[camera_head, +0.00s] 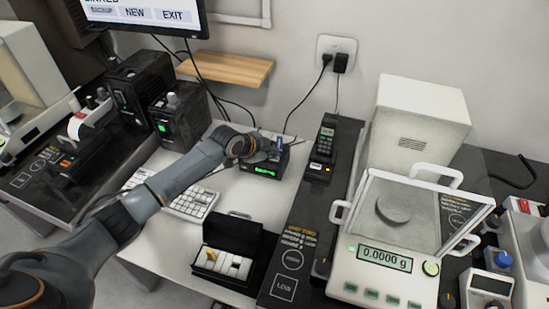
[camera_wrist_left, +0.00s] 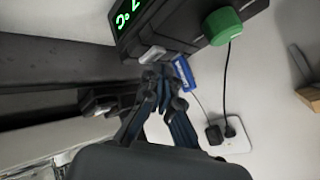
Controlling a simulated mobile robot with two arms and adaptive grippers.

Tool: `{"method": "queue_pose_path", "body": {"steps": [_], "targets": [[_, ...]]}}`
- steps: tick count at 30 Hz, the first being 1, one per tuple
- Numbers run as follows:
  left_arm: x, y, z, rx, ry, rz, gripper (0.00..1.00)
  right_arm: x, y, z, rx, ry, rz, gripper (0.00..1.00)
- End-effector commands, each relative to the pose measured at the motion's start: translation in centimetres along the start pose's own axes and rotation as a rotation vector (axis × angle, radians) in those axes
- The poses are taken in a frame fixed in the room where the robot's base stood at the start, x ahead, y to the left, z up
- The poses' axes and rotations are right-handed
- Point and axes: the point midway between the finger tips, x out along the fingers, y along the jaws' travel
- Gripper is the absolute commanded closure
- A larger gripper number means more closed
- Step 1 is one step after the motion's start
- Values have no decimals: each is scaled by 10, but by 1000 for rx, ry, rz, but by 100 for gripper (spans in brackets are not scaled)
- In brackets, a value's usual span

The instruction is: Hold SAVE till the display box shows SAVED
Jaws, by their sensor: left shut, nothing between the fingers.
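The black display box (camera_head: 265,170) stands at the back of the white table, with small green characters lit on its front that I cannot read in the head view. In the left wrist view the box (camera_wrist_left: 180,38) shows part of a green readout ending in °C, a pale grey key (camera_wrist_left: 152,55) and a round green knob (camera_wrist_left: 223,26). No SAVE lettering is legible. My left gripper (camera_head: 277,150) is at the box; its closed fingertips (camera_wrist_left: 158,78) are just by the grey key, and I cannot tell whether they touch. My right gripper is out of view.
A blue piece (camera_wrist_left: 184,73) sits at the box's edge beside the fingertips. A handset (camera_head: 323,148) stands to the right, a balance (camera_head: 385,262) reading 0.0000 g at front right. A keyboard (camera_head: 192,203) and an open black case (camera_head: 235,240) lie in front. Cables hang behind.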

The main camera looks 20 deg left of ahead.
Motion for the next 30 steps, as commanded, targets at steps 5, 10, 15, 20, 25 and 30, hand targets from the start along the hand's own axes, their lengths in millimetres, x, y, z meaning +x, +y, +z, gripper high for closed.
{"method": "queue_pose_path", "body": {"steps": [5,10,15,20,25,30], "targets": [[1,1,1,0,0,0,100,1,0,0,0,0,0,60],[3,2,2,0,0,0,100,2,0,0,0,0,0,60],[4,3,3,0,0,0,100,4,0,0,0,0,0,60],[6,4,4,0,0,0,100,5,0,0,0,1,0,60],[6,5,4,0,0,1,100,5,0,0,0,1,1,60],[6,5,4,0,-1,1,100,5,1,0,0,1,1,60]]}}
